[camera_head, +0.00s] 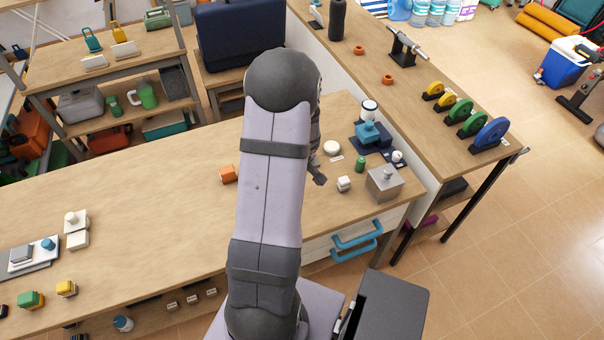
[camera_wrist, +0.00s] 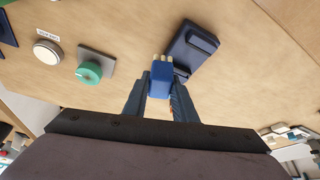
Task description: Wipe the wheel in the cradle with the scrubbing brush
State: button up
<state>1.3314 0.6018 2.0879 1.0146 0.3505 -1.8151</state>
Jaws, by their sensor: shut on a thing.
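My gripper (camera_wrist: 160,94) is shut on a blue block with pale bristle-like tips, which looks like the scrubbing brush (camera_wrist: 161,72). In the head view my gripper (camera_head: 318,178) is partly hidden behind my arm, and the brush cannot be made out. Several wheels stand upright in a row of dark holders on the right-hand table, among them a yellow wheel (camera_head: 435,90), a green wheel (camera_head: 472,125) and a blue wheel (camera_head: 491,134). My gripper is well left of them, over the front bench. I cannot tell which holder is the cradle.
A dark navy block (camera_wrist: 195,50) lies just beyond the brush. A teal knob on a grey plate (camera_wrist: 90,72) and a white disc (camera_wrist: 47,52) are to its left. A metal box (camera_head: 384,184) and a teal device (camera_head: 368,134) stand right of my gripper. The bench's left-middle is mostly clear.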

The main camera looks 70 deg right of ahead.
jog(key=w+d+n+p, duration=0.2)
jog(key=w+d, duration=0.3)
jog(key=d, duration=0.2)
jog(key=s+d+r+m+g+h, duration=0.1)
jog(key=d+r+m+g, duration=0.1)
jog(key=d+m, duration=0.2)
jog(key=s+d+r+m+g+h, duration=0.1)
jog(key=d+m, duration=0.4)
jog(key=m, duration=0.5)
jog(key=shift+s+r+m+g+h, duration=0.3)
jog(key=shift+s+r+g, duration=0.15)
jog(key=shift+r, duration=0.85)
